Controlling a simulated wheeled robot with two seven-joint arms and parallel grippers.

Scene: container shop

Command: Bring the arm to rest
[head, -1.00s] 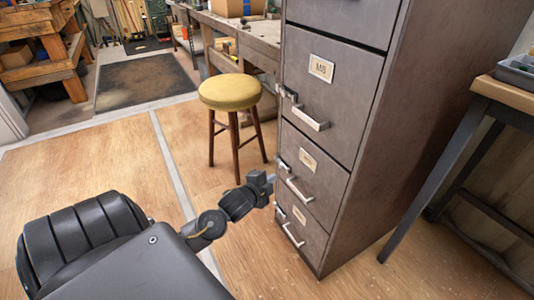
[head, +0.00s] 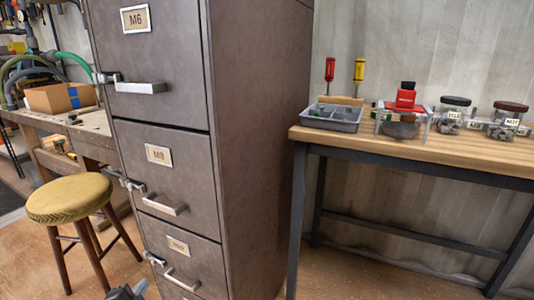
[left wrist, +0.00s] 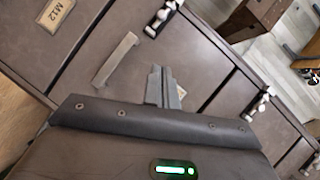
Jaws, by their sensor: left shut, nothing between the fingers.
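My left gripper (head: 128,291) shows only in part at the bottom edge of the head view, low in front of the grey filing cabinet (head: 258,150). In the left wrist view its two fingers (left wrist: 163,84) are together and empty, pointing towards the cabinet front (left wrist: 105,38). A drawer handle (left wrist: 115,58) is just left of the fingers there. I cannot tell whether the fingertips touch the cabinet. The drawers that show in the head view look closed. My right gripper is in neither view.
A yellow-topped stool (head: 70,198) stands left of the cabinet, by a workbench (head: 95,133). To the right, a wooden-topped table (head: 450,162) holds a grey tray (head: 332,118), jars (head: 508,120) and screwdrivers. Open floor shows beneath that table.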

